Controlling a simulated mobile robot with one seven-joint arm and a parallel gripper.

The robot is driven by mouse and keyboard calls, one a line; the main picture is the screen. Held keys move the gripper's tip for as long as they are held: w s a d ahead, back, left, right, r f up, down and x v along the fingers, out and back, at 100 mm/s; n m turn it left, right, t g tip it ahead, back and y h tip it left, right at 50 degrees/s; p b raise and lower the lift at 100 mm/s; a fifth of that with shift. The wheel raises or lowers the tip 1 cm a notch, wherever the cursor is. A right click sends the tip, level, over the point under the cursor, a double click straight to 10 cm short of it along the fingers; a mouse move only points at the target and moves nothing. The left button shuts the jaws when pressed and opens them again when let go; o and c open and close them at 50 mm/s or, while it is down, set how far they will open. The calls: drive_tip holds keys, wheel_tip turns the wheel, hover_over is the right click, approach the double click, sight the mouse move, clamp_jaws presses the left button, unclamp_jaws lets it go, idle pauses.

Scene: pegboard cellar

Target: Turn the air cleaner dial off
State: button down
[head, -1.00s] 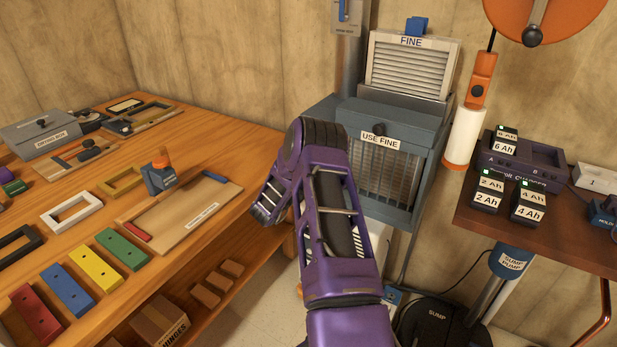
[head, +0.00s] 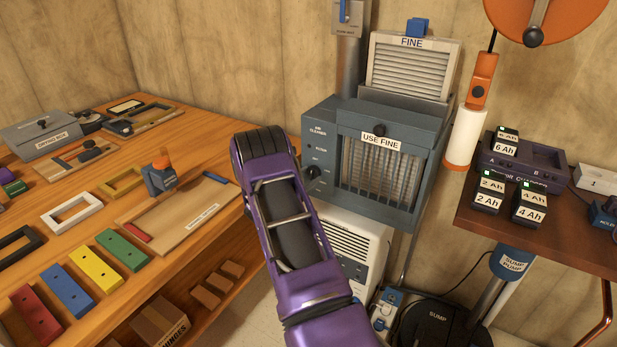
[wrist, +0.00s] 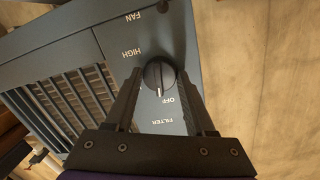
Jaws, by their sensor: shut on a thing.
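The air cleaner (head: 325,115) is a blue-grey box on the wall side, with its labelled control panel facing out. In the wrist view its round black dial (wrist: 158,77) has a white pointer mark, seen pointing down the picture, close to the OFF label. HIGH, FAN and FILTER labels show upside down around it. My gripper (wrist: 159,73) has one finger on each side of the dial and is shut on it. In the head view the dial (head: 313,172) shows beside my purple arm, which hides most of my gripper.
The wooden bench (head: 190,130) with frames and coloured blocks lies at the left. A filter marked FINE (head: 412,68) stands above the cleaner. A white unit (head: 345,245) stands below it. A battery charger (head: 525,165) sits on the right shelf.

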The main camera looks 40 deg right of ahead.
drive_tip(key=shift+s+f+n, duration=0.1)
drive_tip(key=shift+n, duration=0.7)
drive_tip(key=shift+c, duration=1.2)
unclamp_jaws()
drive_tip(key=p+v, duration=0.1)
drive_tip(key=v, duration=1.6)
drive_tip(key=shift+a, duration=0.25)
drive_tip(key=shift+f, duration=0.1)
